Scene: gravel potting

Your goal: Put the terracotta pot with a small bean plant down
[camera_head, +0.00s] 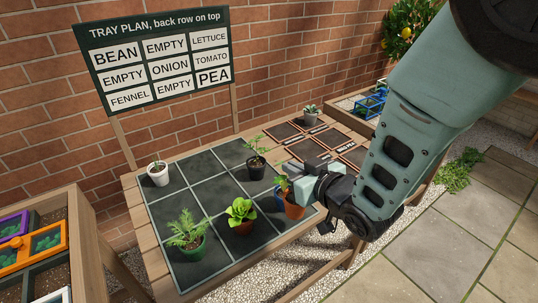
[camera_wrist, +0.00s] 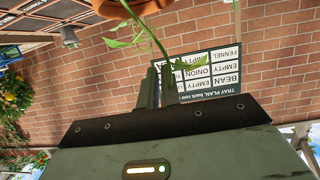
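My gripper (camera_head: 302,186) is shut on a terracotta pot (camera_head: 295,210) with a small green plant, over the tray's front right corner. The dark tray (camera_head: 212,202) has a three-by-three grid. A white pot is (camera_head: 159,177) back left, a dark pot (camera_head: 256,171) middle right, a green pot (camera_head: 189,247) front left, and a leafy terracotta pot (camera_head: 241,228) front middle. A blue pot (camera_head: 278,200) is partly hidden behind the held pot.
The plan sign (camera_head: 158,58) names BEAN at the back left. The tray's back middle, back right, middle left and centre cells look empty. A rack of brown squares (camera_head: 318,136) and a grey potted plant (camera_head: 310,117) lie beyond. A planter (camera_head: 44,245) stands left.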

